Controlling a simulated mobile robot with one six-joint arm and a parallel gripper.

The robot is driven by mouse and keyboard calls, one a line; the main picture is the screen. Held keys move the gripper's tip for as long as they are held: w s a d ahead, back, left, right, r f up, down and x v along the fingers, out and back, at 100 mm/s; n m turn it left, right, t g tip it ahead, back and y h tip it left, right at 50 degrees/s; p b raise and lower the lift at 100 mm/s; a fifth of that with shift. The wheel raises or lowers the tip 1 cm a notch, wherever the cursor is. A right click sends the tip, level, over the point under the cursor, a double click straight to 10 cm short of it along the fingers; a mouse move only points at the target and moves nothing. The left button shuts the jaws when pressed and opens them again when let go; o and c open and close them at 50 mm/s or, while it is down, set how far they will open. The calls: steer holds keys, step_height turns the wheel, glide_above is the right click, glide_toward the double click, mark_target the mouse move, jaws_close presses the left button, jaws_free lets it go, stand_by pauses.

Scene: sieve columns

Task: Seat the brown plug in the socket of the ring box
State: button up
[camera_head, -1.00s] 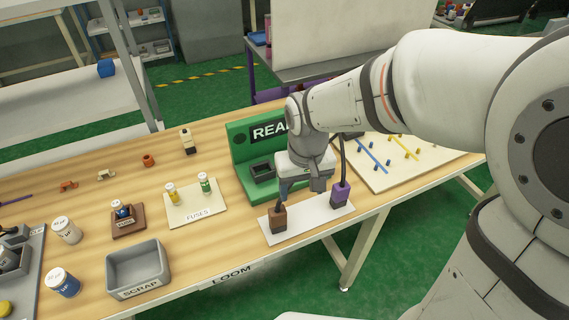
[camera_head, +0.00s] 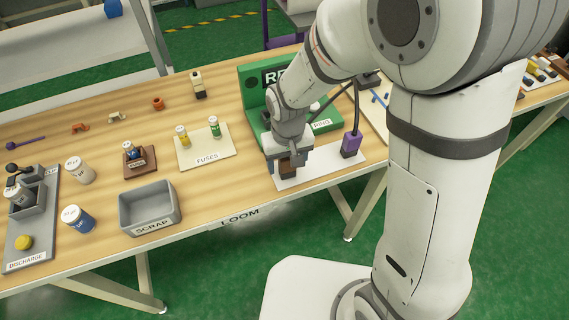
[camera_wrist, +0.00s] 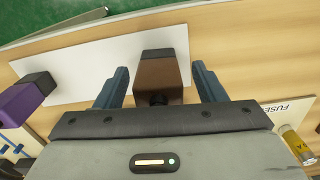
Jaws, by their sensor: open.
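The brown plug (camera_wrist: 158,74) stands on a white plate (camera_wrist: 100,62) and lies between the two open fingers of my gripper (camera_wrist: 158,88) in the wrist view, with a gap on each side. In the head view my gripper (camera_head: 288,165) is over the brown plug (camera_head: 286,172), hiding most of it. The green ring box (camera_head: 324,120), with a RING label, stands just behind the plate. My arm hides much of it, and its socket cannot be made out.
A purple plug (camera_head: 351,144) with a dark cable stands at the plate's right end. A fuses board (camera_head: 205,152), a grey scrap bin (camera_head: 150,208) and a brown fuse block (camera_head: 138,163) stand to the left. The table's front edge is close to the plate.

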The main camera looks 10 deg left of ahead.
steer(key=shift+c, duration=0.2)
steer(key=c, duration=1)
